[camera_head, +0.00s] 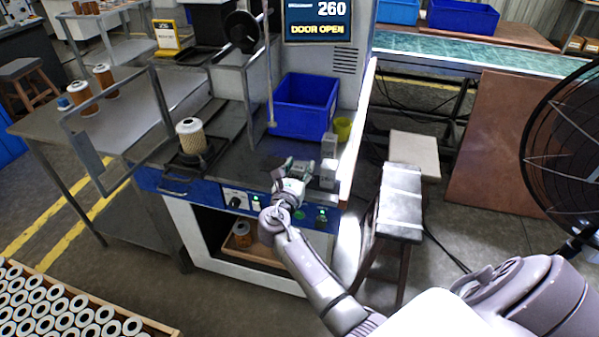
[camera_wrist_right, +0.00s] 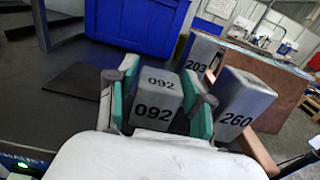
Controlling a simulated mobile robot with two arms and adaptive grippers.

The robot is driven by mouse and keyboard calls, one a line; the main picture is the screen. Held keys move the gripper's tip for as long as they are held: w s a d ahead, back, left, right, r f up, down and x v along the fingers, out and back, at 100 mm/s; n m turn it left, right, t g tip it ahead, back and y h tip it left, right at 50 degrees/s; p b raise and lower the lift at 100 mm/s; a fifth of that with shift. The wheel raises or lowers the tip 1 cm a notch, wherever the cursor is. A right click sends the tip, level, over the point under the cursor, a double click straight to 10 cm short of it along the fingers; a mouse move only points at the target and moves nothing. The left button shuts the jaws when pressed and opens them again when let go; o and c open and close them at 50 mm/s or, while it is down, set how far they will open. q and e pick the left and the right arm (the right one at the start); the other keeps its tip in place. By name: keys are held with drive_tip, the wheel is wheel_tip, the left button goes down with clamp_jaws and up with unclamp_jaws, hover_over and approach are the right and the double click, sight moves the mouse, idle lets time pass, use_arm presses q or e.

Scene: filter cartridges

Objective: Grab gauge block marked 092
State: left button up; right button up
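The gauge block marked 092 (camera_wrist_right: 153,108) is a grey block with its number on two faces, in the middle of the right wrist view. My right gripper (camera_wrist_right: 160,88) has its teal-padded fingers on both sides of it, apparently open with narrow gaps. In the head view my right gripper (camera_head: 293,172) is over the front right of the machine's dark worktop, and block 092 is not clearly visible there. Block 260 (camera_wrist_right: 243,100) stands just right of the right finger, and block 203 (camera_wrist_right: 202,50) stands behind. My left gripper is not in view.
A blue bin (camera_head: 303,105) and a yellow-green cup (camera_head: 343,129) stand behind the blocks. A filter cartridge (camera_head: 191,137) sits on a dark fixture to the left. A stool (camera_head: 401,190) stands right of the machine. The worktop left of my gripper is mostly clear.

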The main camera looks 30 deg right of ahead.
clamp_jaws()
drive_tip(key=shift+r, duration=0.1)
